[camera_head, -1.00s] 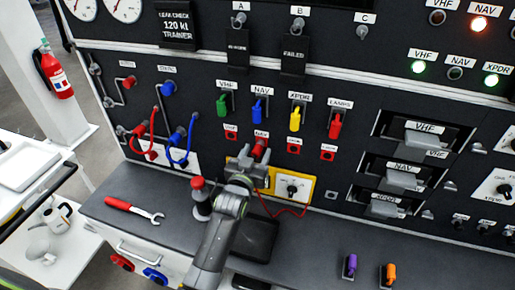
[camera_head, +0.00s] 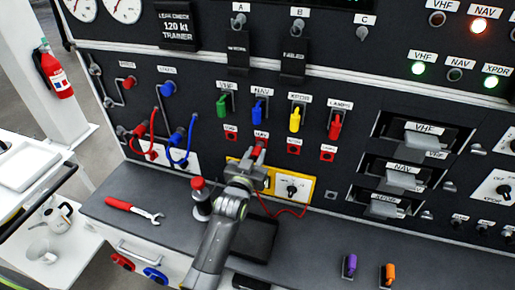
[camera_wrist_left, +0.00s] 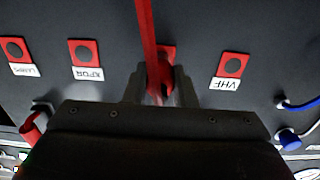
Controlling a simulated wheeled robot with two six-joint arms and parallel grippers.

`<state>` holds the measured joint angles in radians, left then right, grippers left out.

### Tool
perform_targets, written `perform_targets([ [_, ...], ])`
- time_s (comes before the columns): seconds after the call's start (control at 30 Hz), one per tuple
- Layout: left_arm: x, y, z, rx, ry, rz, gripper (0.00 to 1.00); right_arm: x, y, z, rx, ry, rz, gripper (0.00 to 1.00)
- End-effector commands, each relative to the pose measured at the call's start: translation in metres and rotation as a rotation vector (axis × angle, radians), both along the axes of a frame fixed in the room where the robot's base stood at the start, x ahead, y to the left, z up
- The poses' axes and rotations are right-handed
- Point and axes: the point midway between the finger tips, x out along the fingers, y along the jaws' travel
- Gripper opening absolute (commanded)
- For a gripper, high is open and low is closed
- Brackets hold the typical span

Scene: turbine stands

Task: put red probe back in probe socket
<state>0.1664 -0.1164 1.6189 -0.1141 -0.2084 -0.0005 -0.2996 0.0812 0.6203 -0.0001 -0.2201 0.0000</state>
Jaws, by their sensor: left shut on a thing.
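My left gripper (camera_head: 250,168) is at the black panel, beside the yellow meter unit (camera_head: 306,188). It is shut on the red probe (camera_head: 259,153), which also shows between the jaws in the left wrist view (camera_wrist_left: 159,80). The probe points at the panel around the red-framed NAV jack, which it partly covers. I cannot tell whether its tip touches the jack. A red lead (camera_wrist_left: 146,25) crosses the wrist view, and a thin red wire shows below the meter unit. I cannot make out the probe socket. My right gripper is not in view.
Red-framed VHF (camera_head: 231,135), XPDR (camera_head: 293,149) and LAMPS (camera_head: 327,156) jacks flank the gripper. Coloured switches sit above.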

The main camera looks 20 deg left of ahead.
Motion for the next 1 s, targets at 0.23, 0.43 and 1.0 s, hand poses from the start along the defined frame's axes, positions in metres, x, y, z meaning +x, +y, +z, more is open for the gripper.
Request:
perform_targets([
  [0.23,-0.006,0.000,0.001,0.000,0.001,-0.001,0.00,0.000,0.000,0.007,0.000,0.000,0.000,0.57],
  [0.43,-0.007,0.000,0.001,0.000,0.001,-0.001,0.00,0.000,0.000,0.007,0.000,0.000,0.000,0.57],
  [1.0,-0.036,0.001,0.000,-0.001,0.000,-0.001,0.00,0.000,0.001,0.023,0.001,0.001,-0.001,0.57],
])
